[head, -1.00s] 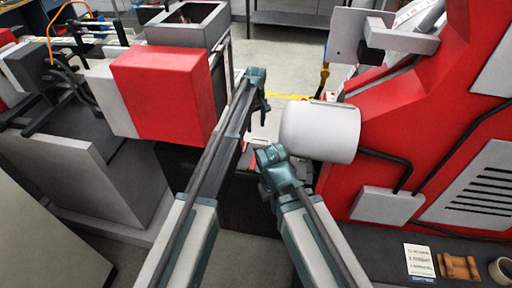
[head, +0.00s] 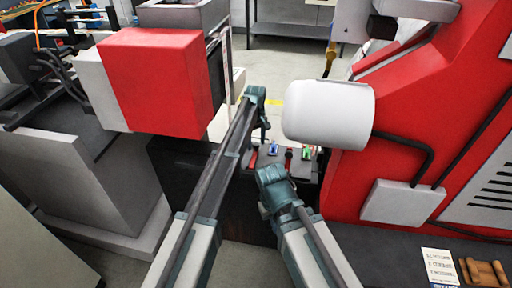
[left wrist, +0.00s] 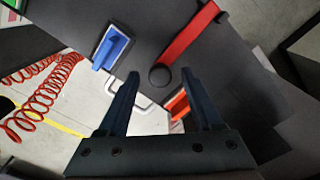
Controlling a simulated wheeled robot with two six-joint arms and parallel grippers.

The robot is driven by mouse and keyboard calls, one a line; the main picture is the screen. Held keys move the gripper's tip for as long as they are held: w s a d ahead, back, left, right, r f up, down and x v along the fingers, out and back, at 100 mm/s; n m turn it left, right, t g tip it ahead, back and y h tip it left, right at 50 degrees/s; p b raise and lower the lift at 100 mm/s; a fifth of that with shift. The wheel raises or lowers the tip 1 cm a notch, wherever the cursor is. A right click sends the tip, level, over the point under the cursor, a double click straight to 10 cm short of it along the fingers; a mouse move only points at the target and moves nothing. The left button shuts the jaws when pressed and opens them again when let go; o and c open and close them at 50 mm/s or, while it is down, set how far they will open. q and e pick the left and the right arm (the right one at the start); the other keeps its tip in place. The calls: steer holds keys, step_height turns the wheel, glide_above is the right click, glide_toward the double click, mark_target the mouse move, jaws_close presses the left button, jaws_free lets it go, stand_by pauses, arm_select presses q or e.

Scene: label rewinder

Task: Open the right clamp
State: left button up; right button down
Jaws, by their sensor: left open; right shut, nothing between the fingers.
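A dark panel (left wrist: 150,25) carries a long red lever (left wrist: 190,35), a blue lever on a white plate (left wrist: 112,48) and a round black knob. In the head view, a red lever (head: 289,156) stands between a blue part (head: 273,147) and a green part (head: 307,152); another red piece (head: 253,159) is left of the blue one. I cannot tell for sure which red lever is the right clamp. My left gripper (head: 263,125) is open and empty above the panel; its fingers (left wrist: 160,78) point towards the knob. My right gripper (head: 273,188) is shut and empty, in front of the panel.
A white roller (head: 328,115) juts from the red machine (head: 430,130) close right of my grippers. A red box (head: 160,80) stands close on the left. Red coiled hoses (left wrist: 45,95) hang beside the panel. A printed card (head: 439,265) lies at the lower right.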

arm_select(q)
jaws_close()
stand_by(0.4)
stand_by(1.1)
